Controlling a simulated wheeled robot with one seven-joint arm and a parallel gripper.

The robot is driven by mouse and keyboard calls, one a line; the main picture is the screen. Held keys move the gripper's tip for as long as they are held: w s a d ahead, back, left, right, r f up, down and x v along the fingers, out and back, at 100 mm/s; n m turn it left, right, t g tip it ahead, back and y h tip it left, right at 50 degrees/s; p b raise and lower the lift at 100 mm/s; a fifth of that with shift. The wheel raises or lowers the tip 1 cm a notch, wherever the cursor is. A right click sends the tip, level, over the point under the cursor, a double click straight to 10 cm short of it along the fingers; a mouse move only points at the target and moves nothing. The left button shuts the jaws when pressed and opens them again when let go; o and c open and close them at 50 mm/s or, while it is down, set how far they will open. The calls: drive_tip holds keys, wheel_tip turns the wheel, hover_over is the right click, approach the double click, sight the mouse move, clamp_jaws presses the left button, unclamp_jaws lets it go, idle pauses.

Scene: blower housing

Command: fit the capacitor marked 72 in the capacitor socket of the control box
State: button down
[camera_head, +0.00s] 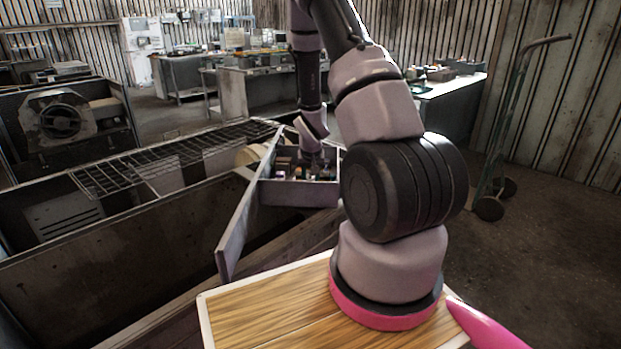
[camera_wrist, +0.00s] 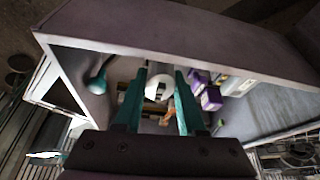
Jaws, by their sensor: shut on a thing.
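My gripper (camera_wrist: 158,102) reaches down into the open grey control box (camera_wrist: 190,28). Its two teal fingers are shut on a pale, silvery cylinder, the capacitor (camera_wrist: 158,84), seen nearly end-on between them. No number on it can be read. In the head view my gripper (camera_head: 313,165) is small and dark over the control box (camera_head: 298,194), and the capacitor cannot be made out. The capacitor socket cannot be told apart, and I cannot tell whether the capacitor touches it.
Purple blocks (camera_wrist: 208,97) sit inside the box, close to the right finger. A teal rounded part (camera_wrist: 97,83) is at the left inside the box. The box walls stand close around my gripper. A long metal housing with a wire grille (camera_head: 180,157) lies left of the box.

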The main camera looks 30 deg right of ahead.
drive_tip(key=shift+f, duration=0.3)
drive_tip(key=shift+c, duration=2.1)
unclamp_jaws()
drive_tip(key=shift+r, duration=0.1)
drive_tip(key=v, duration=1)
drive_tip(key=shift+r, duration=0.25)
drive_tip(key=shift+s, duration=0.1)
